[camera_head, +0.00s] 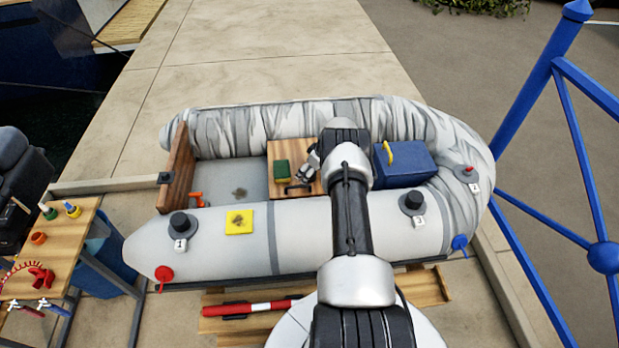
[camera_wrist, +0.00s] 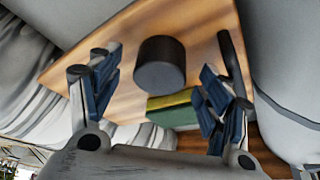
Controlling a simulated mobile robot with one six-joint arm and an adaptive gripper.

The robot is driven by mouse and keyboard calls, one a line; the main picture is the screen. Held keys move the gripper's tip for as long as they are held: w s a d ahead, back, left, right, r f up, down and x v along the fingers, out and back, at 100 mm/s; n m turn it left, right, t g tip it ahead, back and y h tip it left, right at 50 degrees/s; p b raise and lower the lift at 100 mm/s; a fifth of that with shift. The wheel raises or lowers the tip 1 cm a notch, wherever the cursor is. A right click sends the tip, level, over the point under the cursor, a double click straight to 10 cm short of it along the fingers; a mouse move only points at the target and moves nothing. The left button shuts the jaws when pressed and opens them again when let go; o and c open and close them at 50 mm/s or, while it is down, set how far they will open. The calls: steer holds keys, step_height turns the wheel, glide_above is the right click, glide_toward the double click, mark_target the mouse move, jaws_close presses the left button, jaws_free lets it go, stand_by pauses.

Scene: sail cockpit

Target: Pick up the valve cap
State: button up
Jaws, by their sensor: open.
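A dark, round valve cap (camera_wrist: 160,62) stands on the wooden seat board (camera_wrist: 205,50) in the wrist view. My gripper (camera_wrist: 163,80) is open and empty, its blue-padded fingers apart to the left and right of the cap in the picture. No contact with the cap shows. In the head view my gripper (camera_head: 306,168) is over the wooden seat (camera_head: 282,152) inside the grey inflatable boat. The cap cannot be made out clearly there, since my arm and gripper cover that part of the seat.
A green and yellow sponge (camera_wrist: 172,108) lies close to the cap, near my right finger. A black handle (camera_wrist: 235,65) is on the seat too. A blue box (camera_head: 404,165) stands right of my arm. The boat's tube (camera_head: 225,250) borders the seat.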

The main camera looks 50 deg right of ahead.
steer(key=shift+w+f, duration=0.15)
steer(key=shift+f, duration=0.2)
steer(key=c, duration=1.2)
steer(key=shift+r, duration=0.1)
